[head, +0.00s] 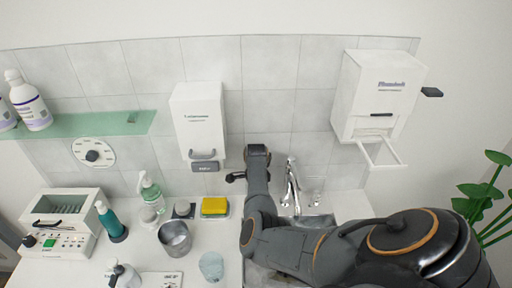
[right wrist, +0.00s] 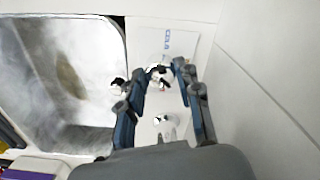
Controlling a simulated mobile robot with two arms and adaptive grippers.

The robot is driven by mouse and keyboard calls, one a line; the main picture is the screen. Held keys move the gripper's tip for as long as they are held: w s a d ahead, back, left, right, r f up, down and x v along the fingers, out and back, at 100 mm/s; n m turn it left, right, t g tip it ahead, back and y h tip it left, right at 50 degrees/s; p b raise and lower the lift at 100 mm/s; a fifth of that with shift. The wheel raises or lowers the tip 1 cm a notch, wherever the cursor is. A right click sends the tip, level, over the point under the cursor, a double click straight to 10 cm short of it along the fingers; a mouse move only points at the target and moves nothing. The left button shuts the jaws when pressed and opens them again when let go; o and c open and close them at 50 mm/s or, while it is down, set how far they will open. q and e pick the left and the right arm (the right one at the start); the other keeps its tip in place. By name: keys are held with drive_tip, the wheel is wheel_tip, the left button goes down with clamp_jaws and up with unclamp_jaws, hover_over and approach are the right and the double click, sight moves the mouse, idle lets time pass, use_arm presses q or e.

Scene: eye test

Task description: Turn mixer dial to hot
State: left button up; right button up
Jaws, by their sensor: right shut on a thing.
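A round white dial (head: 93,153) with a dark central knob is on the tiled wall at the left, well apart from my right arm; its setting is too small to read. My right gripper (right wrist: 164,72) is shut on a small black-and-white part (right wrist: 158,76), which shows between its fingers in the right wrist view. I cannot tell whether this part is a mixer dial. Behind it is a white panel (right wrist: 182,44) with blue marks. In the head view, my right arm hides much of the grip and the sink area. My left gripper is out of view.
The tap (head: 291,186) stands just right of my right forearm. A dispenser (head: 199,120) hangs left of it and another (head: 376,95) hangs right. A sponge (head: 214,206), a metal cup (head: 174,238) and a pump bottle (head: 151,192) crowd the counter to the left.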

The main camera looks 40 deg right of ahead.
drive_tip(key=m, duration=0.5)
drive_tip(key=shift+m, duration=0.3)
idle(0.4)
drive_tip(key=o, duration=1.2)
drive_tip(key=shift+c, duration=0.2)
